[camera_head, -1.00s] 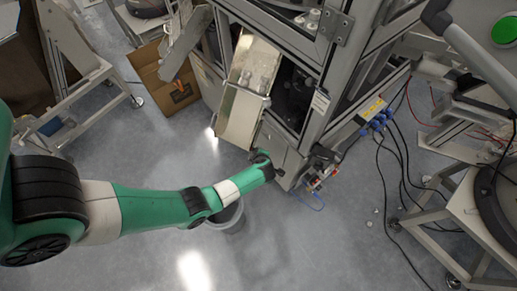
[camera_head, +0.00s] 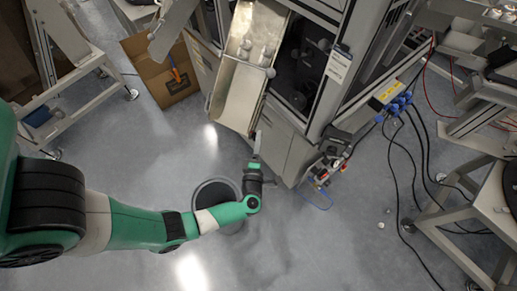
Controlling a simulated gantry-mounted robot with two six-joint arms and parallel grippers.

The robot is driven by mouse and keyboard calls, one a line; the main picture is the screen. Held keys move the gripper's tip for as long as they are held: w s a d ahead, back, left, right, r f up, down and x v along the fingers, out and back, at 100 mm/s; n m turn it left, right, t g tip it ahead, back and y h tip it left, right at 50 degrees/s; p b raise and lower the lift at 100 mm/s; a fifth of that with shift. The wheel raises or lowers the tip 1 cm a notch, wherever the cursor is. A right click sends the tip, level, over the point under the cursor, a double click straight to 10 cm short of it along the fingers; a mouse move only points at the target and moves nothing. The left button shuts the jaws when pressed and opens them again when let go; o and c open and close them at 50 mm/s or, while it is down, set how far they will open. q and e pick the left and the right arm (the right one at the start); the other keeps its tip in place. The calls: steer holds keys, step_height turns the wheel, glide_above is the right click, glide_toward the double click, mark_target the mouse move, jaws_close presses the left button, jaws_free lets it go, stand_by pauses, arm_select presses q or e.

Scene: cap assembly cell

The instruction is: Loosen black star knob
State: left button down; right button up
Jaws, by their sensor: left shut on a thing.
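My left gripper (camera_head: 257,146) is at the middle of the head view, just below the lower end of a metal chute (camera_head: 234,112) on the machine. Its narrow grey tips point up toward the chute and the cabinet face. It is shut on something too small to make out. I cannot pick out a black star knob for certain. My right gripper is not in view.
A round grey bin (camera_head: 217,190) stands on the floor, partly behind my left arm. The cabinet (camera_head: 285,148) stands right of the gripper. Blue plugs (camera_head: 397,104) and black cables hang at right. A cardboard box (camera_head: 160,70) is at upper left. The lower middle floor is clear.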

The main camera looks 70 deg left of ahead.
arm_select(q)
steer(key=shift+w+a+f+n+y+b, duration=0.1)
steer(key=shift+f+n+y+b, duration=0.1)
steer(key=shift+n+y+b, duration=1.4)
steer(key=shift+w+a+f+n+y+b, duration=0.15)
steer(key=shift+n+y+b, duration=0.6)
steer(key=shift+y+b, duration=1.65)
steer(key=shift+d+f+n+y+b, duration=0.2)
steer(key=shift+n+y+b, duration=0.9)
steer(key=shift+b, duration=1.9)
steer(key=shift+a+n+g, duration=0.15)
steer(key=shift+n+g, duration=0.15)
steer(key=shift+n, duration=0.15)
steer(key=shift+c, duration=1.7)
jaws_free()
steer(key=shift+f, duration=0.1)
